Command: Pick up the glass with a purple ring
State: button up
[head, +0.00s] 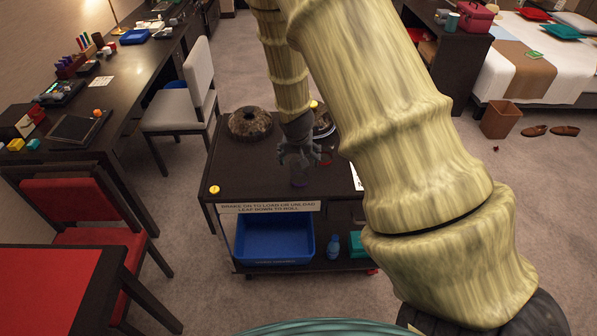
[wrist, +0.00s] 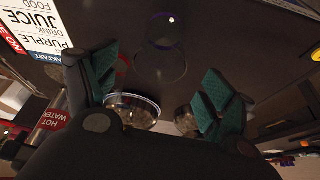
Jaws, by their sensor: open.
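The clear glass with a purple ring (wrist: 163,62) stands on the dark cart top, in the upper middle of the wrist view. Its purple ring shows at the far end of its outline. In the head view the glass (head: 299,175) is faint, just below my gripper (head: 301,153). In the wrist view my gripper (wrist: 158,88) is open, with green pads on both sides. The glass lies ahead of and between the fingers, and nothing is held. I cannot tell the exact gap between fingertips and glass.
On the cart top (head: 240,175) are a brown ring-shaped object (head: 250,124), a shallow metal-rimmed dish (wrist: 133,109) and a printed card (wrist: 36,30). A yellow item (head: 214,189) sits at the front left corner. A blue bin (head: 274,240) stands on the lower shelf. A chair (head: 187,100) is left of the cart.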

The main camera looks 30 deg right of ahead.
aim_at(299, 167)
jog(key=shift+p+x, duration=1.75)
jog(key=shift+x, duration=2.8)
jog(key=shift+c, duration=0.2)
jog(key=shift+r, duration=0.1)
jog(key=c, duration=1.1)
